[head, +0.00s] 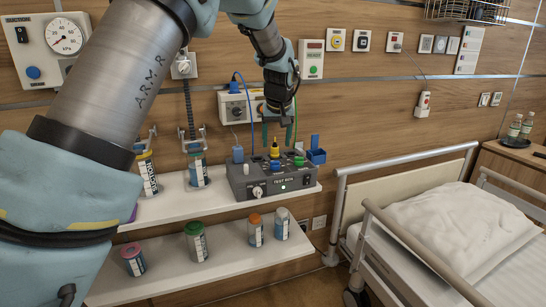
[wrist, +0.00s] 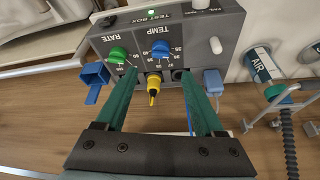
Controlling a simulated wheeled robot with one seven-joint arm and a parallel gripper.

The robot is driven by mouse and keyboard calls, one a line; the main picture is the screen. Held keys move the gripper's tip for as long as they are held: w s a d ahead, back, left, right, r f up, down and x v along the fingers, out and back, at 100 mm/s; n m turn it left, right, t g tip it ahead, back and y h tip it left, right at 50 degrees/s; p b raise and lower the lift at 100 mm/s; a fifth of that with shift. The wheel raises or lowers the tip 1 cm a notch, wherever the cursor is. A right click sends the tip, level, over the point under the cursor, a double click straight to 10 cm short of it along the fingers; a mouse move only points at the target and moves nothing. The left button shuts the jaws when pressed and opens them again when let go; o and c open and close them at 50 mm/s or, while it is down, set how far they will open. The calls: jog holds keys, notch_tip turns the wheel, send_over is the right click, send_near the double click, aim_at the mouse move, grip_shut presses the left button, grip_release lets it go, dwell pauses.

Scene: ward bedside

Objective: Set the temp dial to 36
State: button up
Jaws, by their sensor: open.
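In the head view the test box (head: 243,181) sits on the upper wall shelf. My gripper (head: 278,143) is open above the box, pointing down. In the wrist view its green fingers (wrist: 158,74) straddle a yellow plug (wrist: 154,84), which shows apart from both fingers. The temp dial lies beyond the fingertips, untouched as far as I can tell.
A blue holder (wrist: 95,78) and a pale blue plug (wrist: 213,80) flank the fingers. Capped bottles (head: 195,242) stand on the lower shelf. A bed (head: 350,211) is at right.

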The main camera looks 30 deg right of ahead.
aim_at(275, 165)
jog(key=p+x, duration=0.2)
jog(key=x, duration=0.6)
jog(key=shift+w+f, duration=0.1)
jog(key=shift+f, duration=0.15)
jog(key=shift+c, duration=0.2)
grip_shut()
